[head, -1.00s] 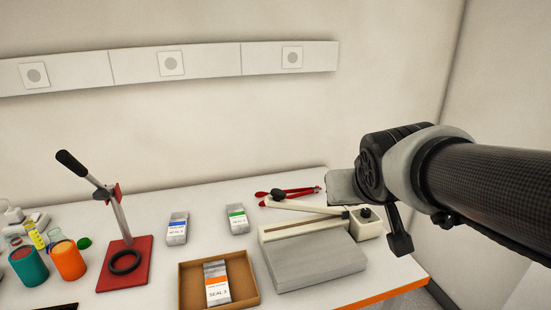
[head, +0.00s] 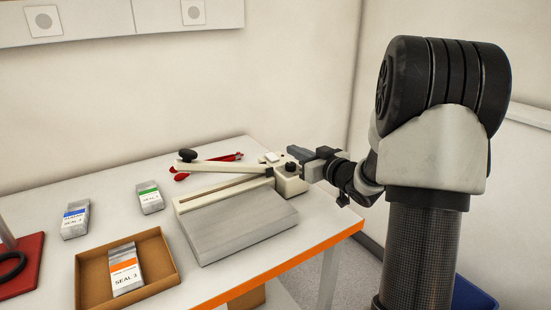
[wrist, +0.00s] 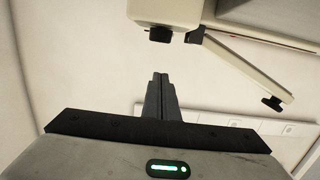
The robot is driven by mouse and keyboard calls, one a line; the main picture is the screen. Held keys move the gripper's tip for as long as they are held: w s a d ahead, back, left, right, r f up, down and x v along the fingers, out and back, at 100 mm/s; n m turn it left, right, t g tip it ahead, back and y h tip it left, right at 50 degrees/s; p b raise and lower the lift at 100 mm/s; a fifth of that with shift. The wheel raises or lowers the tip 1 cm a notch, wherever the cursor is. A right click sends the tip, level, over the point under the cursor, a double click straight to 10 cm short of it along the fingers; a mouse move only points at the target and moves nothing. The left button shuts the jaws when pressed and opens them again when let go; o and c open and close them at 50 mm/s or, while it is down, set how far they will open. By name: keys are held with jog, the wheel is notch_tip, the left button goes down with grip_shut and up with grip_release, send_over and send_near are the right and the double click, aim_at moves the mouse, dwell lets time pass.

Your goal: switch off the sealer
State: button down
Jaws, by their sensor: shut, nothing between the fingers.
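The sealer (head: 238,228) stands near the table's right edge, with a grey platform, a cream body and a raised lever arm (head: 225,166) ending in a black knob. At its right end is a cream box (head: 290,186) with a black dial (head: 291,167) on top. In the wrist view the box (wrist: 165,11), its dial (wrist: 160,34) and the lever arm (wrist: 243,65) show at the top. In the wrist view the fingers (wrist: 160,76) are together, apart from the dial.
Red-handled pliers (head: 205,164) lie behind the sealer. A brown tray (head: 85,282) with a Seal 3 pouch stands at front left; two more pouches (head: 75,220) (head: 150,198) stand behind it. A red-based press (head: 22,265) is at far left.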

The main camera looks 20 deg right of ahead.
jog(key=shift+a+r, duration=0.1)
jog(key=b, duration=0.1)
send_over(276, 159)
jog(key=shift+s+f, duration=0.25)
jog(key=shift+f, duration=0.4)
jog(key=f, duration=0.1)
jog(key=f+b, duration=0.1)
jog(key=shift+w+f, duration=0.2)
jog(key=shift+f, duration=0.7)
